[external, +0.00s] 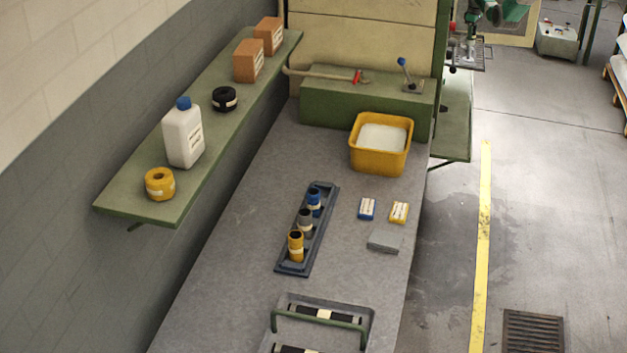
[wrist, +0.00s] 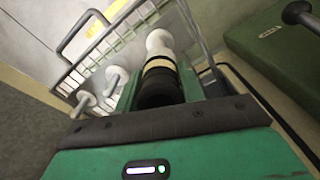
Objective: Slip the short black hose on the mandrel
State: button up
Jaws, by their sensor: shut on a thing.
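In the wrist view, the short black hose (wrist: 160,88) with a cream band sits between the green fingers of my gripper (wrist: 161,94), which is shut on it. The white mandrel (wrist: 158,42) with a rounded end shows just past the far end of the hose, in line with it. Whether the mandrel is inside the hose or only touching it is hidden. Two more white pegs, one nearer (wrist: 115,78) and one further left (wrist: 86,99), stand at the wire rack. In the external view, green and dark parts at the top right are too cut off to show the grip.
A wire rack (wrist: 124,42) lies around the mandrel. A green block (wrist: 272,52) is at right. In the external view, a tray (external: 370,318) with black banded hoses lies in front, a blue rack (external: 291,268) with upright sleeves behind it, and a yellow bin (external: 367,165) further back.

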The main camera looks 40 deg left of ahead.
aim_at(470, 46)
jog(key=shift+f+b, duration=0.65)
jog(key=shift+f, duration=0.65)
jog(key=shift+f, duration=0.15)
jog(key=shift+f+b, duration=0.85)
jog(key=shift+f, duration=0.2)
jog(key=shift+f, duration=0.2)
jog(key=shift+f+b, duration=0.8)
jog(key=shift+f, duration=0.15)
jog(key=o, duration=1.2)
